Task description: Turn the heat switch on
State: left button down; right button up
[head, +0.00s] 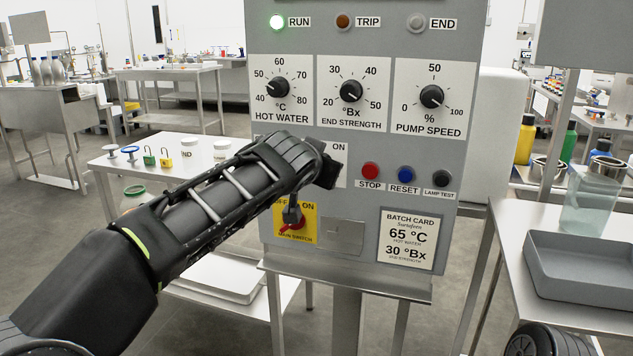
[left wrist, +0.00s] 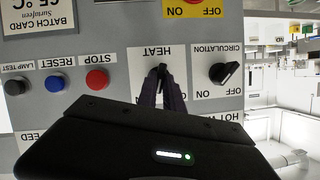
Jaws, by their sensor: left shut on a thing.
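The heat switch (left wrist: 161,70) is a dark knob on a white plate marked HEAT, seen upside down in the left wrist view. My left gripper (left wrist: 162,88) is shut on this knob, its narrow fingers covering most of it. The knob looks roughly upright; the fingers hide its pointer and the OFF and ON marks. In the head view my left gripper (head: 328,168) reaches the grey panel from the left, and my arm hides the heat switch, leaving an ON label in sight.
The black circulation switch (left wrist: 223,72) sits close beside the heat switch. The red STOP button (head: 370,170) and blue RESET button (head: 405,174) are just right of my gripper. The red main switch (head: 292,224) is below. The green RUN lamp (head: 277,22) is lit.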

pick_arm(q)
jog(key=shift+d+f+m+t+y+b, duration=0.1)
jog(key=shift+m+t+y+b, duration=0.4)
jog(key=shift+m+b, duration=0.55)
jog(key=shift+d+f+m+t+y+b, duration=0.1)
jog(key=shift+m+t+y+b, duration=0.1)
jog(key=shift+m+y+b, duration=0.65)
jog(key=c, duration=1.5)
grip_release()
jog(key=shift+s, duration=0.1)
jog(key=b+v, duration=0.1)
jog(key=v, duration=0.6)
jog(key=shift+s+r+b, duration=0.1)
jog(key=shift+s+b, duration=0.2)
jog(key=shift+s, duration=0.05)
